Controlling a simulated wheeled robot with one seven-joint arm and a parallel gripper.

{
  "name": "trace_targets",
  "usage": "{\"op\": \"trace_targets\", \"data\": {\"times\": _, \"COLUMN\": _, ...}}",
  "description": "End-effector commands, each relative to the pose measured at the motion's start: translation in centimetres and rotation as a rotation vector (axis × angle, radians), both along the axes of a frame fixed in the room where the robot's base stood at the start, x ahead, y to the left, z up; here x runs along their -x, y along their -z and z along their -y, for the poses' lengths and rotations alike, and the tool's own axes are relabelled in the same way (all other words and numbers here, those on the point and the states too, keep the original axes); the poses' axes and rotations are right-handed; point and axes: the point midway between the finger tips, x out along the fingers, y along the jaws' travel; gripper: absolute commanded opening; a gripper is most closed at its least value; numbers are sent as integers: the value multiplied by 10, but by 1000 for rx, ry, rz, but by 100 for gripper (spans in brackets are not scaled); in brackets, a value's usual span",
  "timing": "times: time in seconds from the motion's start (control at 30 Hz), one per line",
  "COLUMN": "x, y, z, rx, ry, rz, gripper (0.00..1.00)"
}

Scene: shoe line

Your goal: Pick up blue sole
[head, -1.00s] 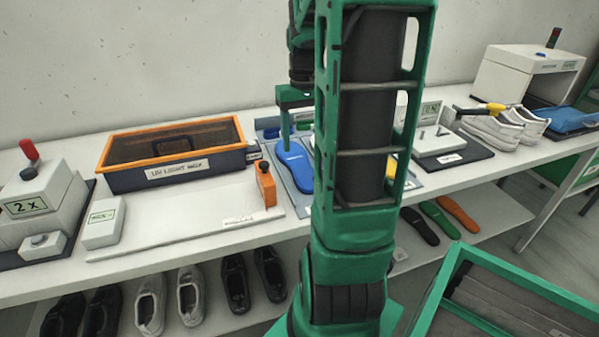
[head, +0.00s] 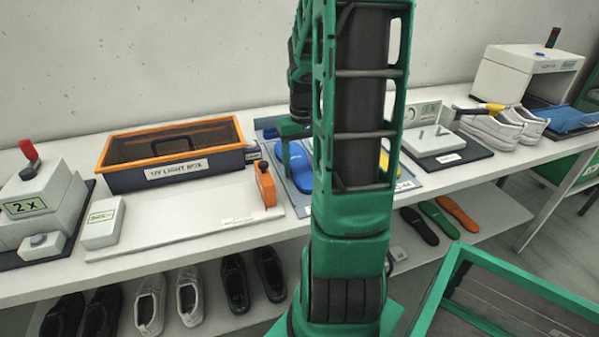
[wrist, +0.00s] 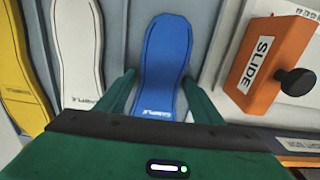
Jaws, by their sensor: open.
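The blue sole (wrist: 166,60) lies flat on a grey-blue tray (wrist: 118,40) in the wrist view. In the head view the blue sole (head: 290,160) is partly hidden by my arm. My gripper (wrist: 160,92) is open, with one green finger on each side of the sole's lower, labelled end. In the head view my gripper (head: 291,130) is low over the sole, partly behind the arm. I cannot tell whether the fingers touch the sole or the tray.
A white sole (wrist: 78,55) and a yellow sole (wrist: 20,70) lie beside the blue one. An orange slide block (wrist: 272,60) with a black knob stands close on the other side. The orange-rimmed UV light box (head: 175,155) stands further left.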

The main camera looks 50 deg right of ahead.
Motion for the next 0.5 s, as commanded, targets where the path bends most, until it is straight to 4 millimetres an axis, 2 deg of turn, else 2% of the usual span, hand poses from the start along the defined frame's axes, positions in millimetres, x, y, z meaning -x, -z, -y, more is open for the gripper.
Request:
{"op": "trace_targets", "data": {"times": 0.07, "x": 0, "y": 0, "z": 0, "rx": 0, "ry": 0, "rz": 0, "gripper": 61}}
{"op": "trace_targets", "data": {"times": 0.2, "x": 0, "y": 0, "z": 0, "rx": 0, "ry": 0, "rz": 0, "gripper": 28}}
{"op": "trace_targets", "data": {"times": 0.23, "x": 0, "y": 0, "z": 0, "rx": 0, "ry": 0, "rz": 0, "gripper": 23}}
{"op": "trace_targets", "data": {"times": 0.5, "x": -1, "y": -2, "z": 0, "rx": 1, "ry": 0, "rz": 2, "gripper": 23}}
